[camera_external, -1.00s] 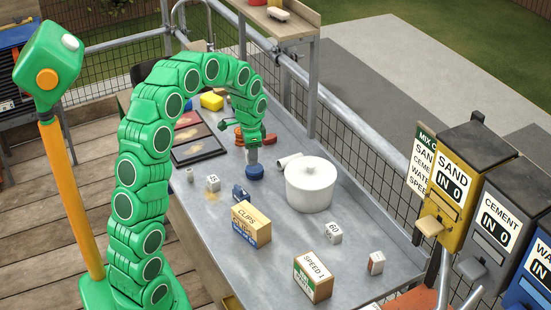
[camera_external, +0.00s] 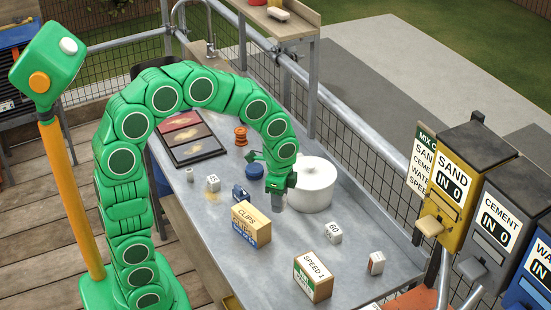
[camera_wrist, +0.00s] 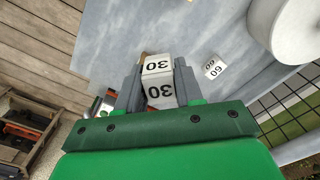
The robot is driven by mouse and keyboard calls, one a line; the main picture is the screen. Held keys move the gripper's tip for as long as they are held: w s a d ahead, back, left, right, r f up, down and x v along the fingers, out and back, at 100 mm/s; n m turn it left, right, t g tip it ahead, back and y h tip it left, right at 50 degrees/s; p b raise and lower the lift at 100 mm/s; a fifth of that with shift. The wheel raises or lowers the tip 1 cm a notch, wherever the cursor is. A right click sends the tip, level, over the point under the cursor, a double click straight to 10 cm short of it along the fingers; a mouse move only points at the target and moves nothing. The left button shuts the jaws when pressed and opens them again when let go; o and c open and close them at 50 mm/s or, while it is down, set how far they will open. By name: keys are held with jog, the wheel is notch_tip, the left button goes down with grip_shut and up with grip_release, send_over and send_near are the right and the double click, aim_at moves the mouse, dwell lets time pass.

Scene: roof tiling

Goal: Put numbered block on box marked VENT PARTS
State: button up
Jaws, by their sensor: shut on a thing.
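My gripper (camera_external: 278,203) is in front of the white pot, above the bench. In the wrist view my gripper (camera_wrist: 160,88) is shut on a white block (camera_wrist: 158,66) numbered 30. That block is hard to make out in the external view. A box with a green front face and "SPEED 1" on its top (camera_external: 313,276) stands at the near end of the bench. A yellow and blue box marked CLIPS (camera_external: 251,224) stands nearer my gripper, to its lower left. I cannot read VENT PARTS on either box.
A block numbered 60 (camera_external: 334,233) lies right of the CLIPS box. A block numbered 15 (camera_external: 213,183) and a small blue item (camera_external: 240,193) are on the left. The white pot (camera_external: 311,185) stands close behind my gripper.

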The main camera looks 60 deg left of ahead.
jog(key=s+d+r+m, duration=0.1)
jog(key=s+d+m, duration=0.3)
jog(key=s+d, duration=0.7)
send_over(316, 273)
jog(key=s, duration=0.1)
jog(key=f, duration=0.8)
jog(key=shift+s+a, duration=0.1)
jog(key=shift+a, duration=0.15)
jog(key=shift+w+d+f, duration=0.15)
jog(key=shift+w+f, duration=0.45)
jog(key=shift+f, duration=1.8)
jog(key=shift+f, duration=0.15)
jog(key=o, duration=1)
